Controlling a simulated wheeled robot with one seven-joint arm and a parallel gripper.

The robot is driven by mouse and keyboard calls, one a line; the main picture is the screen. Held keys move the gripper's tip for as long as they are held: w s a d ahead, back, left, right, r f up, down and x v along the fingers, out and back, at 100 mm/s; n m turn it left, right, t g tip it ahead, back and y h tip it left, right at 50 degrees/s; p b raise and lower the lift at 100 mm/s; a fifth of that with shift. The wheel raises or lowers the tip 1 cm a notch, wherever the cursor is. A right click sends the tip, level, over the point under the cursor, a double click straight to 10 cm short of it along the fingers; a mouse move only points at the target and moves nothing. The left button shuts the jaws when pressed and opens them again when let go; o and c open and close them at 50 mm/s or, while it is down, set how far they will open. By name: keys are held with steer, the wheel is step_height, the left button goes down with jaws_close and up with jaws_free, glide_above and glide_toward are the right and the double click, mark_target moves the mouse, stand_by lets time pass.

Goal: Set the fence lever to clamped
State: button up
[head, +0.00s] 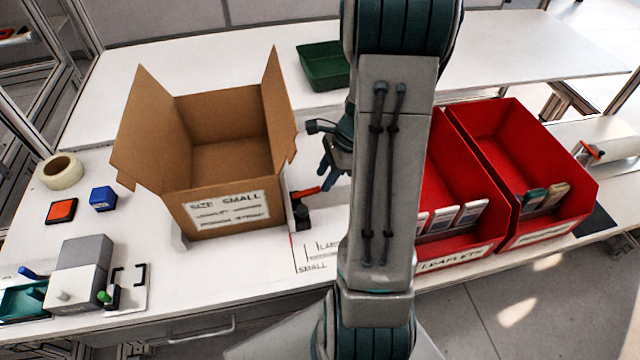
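A red-handled lever (306,192) on a small black base stands right of the open cardboard box, near its front corner. I take it to be the fence lever. Its handle points to the right, toward my gripper; whether it is clamped I cannot tell. My gripper (326,172) is just above and right of the handle, partly hidden behind my own arm. A blue-grey fingertip shows close to the handle's end. I cannot tell whether they touch, or how far the fingers are apart.
The cardboard box (228,215) stands left of the lever, flaps up. Red bins (455,262) holding packets stand right of my arm. A green tray (322,70) is behind. Tape (60,171), a blue block (103,198) and a grey device (80,270) are left. Table markings lie in front.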

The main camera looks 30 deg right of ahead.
mark_target(319, 188)
steer(key=shift+x, duration=2)
jaws_close()
steer(key=shift+d+f+y+b, duration=0.2)
steer(key=shift+f+y+b, duration=0.4)
steer(key=shift+b, duration=0.65)
steer(key=shift+f+t+y+b, duration=0.15)
steer(key=shift+t+y+b, duration=0.15)
steer(key=shift+y+b, duration=0.3)
jaws_free()
